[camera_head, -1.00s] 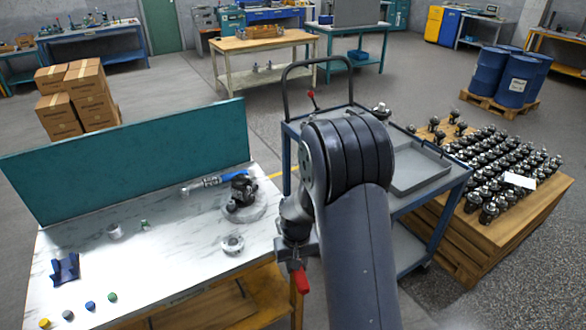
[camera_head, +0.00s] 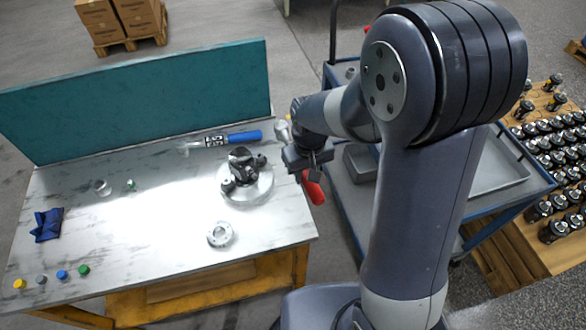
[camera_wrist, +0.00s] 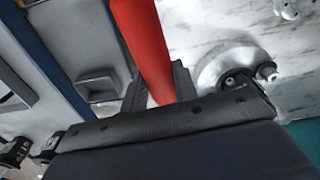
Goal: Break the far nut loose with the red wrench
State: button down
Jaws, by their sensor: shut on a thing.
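My gripper (camera_head: 306,168) is shut on the red wrench (camera_head: 313,187), just off the right end of the marble-topped workbench (camera_head: 130,235). In the wrist view the red handle of the wrench (camera_wrist: 146,45) stands up between the fingers; the wrench's working end is not clear. The black hydraulic motor (camera_head: 243,168) sits on a round pale plate (camera_head: 250,188) on the bench, left of my gripper and apart from it. The motor also shows at the right of the wrist view (camera_wrist: 245,80). I cannot make out the far nut on it.
A blue-handled torque wrench (camera_head: 225,138) lies behind the motor, before the teal back panel (camera_head: 150,95). A flanged ring (camera_head: 220,234) lies in front. Small coloured caps (camera_head: 62,274) and a blue cloth (camera_head: 47,225) are at left. A cart with a grey tray (camera_head: 500,165) stands at right.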

jog(key=s+a+r+n, duration=0.2)
jog(key=s+a+r, duration=0.1)
jog(key=s+a, duration=0.1)
jog(key=f+b, duration=0.2)
jog(key=f, duration=0.1)
jog(key=f+b, duration=0.2)
jog(key=shift+w+f, duration=0.15)
jog(key=shift+w, duration=0.1)
jog(key=shift+s+d+f+b, duration=0.1)
jog(key=shift+f+b, duration=0.15)
jog(key=shift+b, duration=0.3)
dwell(0.5)
jog(key=shift+f+b, duration=0.3)
jog(key=shift+f, duration=0.1)
dwell(0.4)
jog(key=shift+s+f, duration=0.1)
jog(key=shift+f, duration=0.1)
